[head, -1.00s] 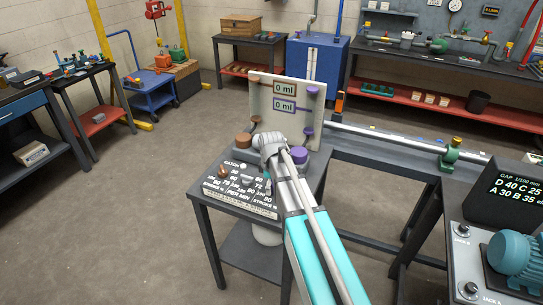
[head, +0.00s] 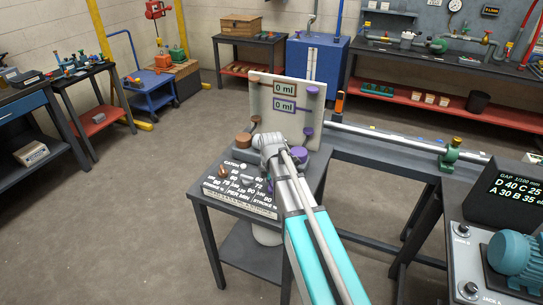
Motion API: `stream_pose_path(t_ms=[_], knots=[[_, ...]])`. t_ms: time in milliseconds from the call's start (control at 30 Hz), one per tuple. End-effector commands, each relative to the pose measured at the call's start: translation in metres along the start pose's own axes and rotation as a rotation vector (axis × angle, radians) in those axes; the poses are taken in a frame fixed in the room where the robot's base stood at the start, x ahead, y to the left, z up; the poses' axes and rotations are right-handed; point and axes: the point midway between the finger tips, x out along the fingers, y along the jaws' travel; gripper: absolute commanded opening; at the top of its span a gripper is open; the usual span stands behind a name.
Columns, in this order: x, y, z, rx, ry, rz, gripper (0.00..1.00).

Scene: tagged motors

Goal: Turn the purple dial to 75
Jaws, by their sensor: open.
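A white-lettered black control panel (head: 214,187) lies on the near bench, with number scales and the words PER MIN and STROKE %. A brown knob (head: 224,171) sits on its left part. No purple dial shows clearly on this panel; my arm covers its right part. A purple round part (head: 300,154) shows just behind my wrist, partly hidden. My gripper (head: 268,147) is at the end of my grey and teal arm, over the back right of the panel. Its fingers are hard to make out, and I cannot tell whether they touch anything.
Behind the panel stands a pale upright board (head: 262,100) with two 0 ml displays, one framed brown and one purple. A brown cylinder (head: 243,140) stands left of my wrist. A long metal pipe (head: 390,136) runs to the right. The floor on the left is clear.

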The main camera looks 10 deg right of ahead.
Motion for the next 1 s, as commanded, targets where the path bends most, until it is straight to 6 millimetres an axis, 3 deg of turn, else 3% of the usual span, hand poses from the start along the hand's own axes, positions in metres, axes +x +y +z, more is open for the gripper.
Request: stream_pose_path(t_ms=[100,1000], knots=[[-0.016,0.0,0.0,0.005,0.0,0.0,0.86],[-0.091,0.0,0.0,0.008,0.0,0.0,0.86]])
